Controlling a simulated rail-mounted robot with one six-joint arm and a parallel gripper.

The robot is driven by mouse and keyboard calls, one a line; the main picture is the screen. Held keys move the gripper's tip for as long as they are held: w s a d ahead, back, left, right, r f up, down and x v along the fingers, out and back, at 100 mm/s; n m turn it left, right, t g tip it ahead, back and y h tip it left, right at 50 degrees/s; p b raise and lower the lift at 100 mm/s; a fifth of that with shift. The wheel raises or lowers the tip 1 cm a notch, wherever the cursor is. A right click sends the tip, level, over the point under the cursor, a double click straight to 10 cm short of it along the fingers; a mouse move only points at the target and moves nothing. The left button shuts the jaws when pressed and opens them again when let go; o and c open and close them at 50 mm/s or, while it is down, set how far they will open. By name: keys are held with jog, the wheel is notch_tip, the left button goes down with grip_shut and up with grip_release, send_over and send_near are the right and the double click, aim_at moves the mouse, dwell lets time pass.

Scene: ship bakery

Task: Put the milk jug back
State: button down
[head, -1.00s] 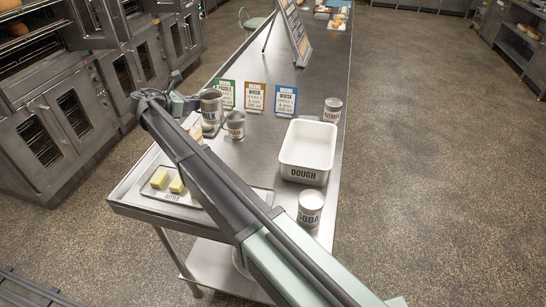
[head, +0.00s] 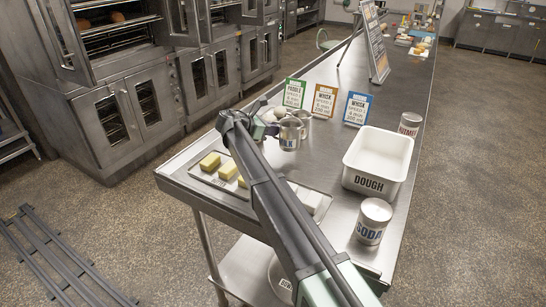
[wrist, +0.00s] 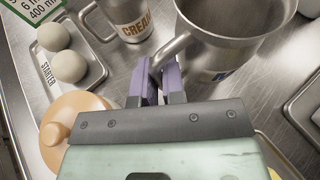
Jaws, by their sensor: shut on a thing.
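The milk jug (head: 290,134) is a grey metal jug with blue lettering, partly shown in the wrist view (wrist: 235,30). My gripper (wrist: 160,88) is shut on its handle, with the purple fingers on both sides. In the head view my gripper (head: 266,130) is at the jug's left side. The jug is over the near left part of the steel table; I cannot tell whether it touches the top. The smaller cream jug (wrist: 128,20) stands close by and shows behind the milk jug in the head view (head: 304,117).
The starter tray (wrist: 83,45) holds pale balls beside the cream jug. A tan lidded pot (wrist: 75,125) is near my gripper. Butter pieces (head: 210,160) lie on a tray at the near edge. The dough tub (head: 378,160), soda can (head: 372,222) and instruction cards (head: 325,100) stand rightward.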

notch_tip(320, 180, down, 5)
jog(key=b, duration=0.4)
jog(key=shift+r, duration=0.45)
jog(key=shift+f, duration=0.2)
jog(key=c, duration=1.2)
grip_release()
jog(key=shift+r, duration=0.1)
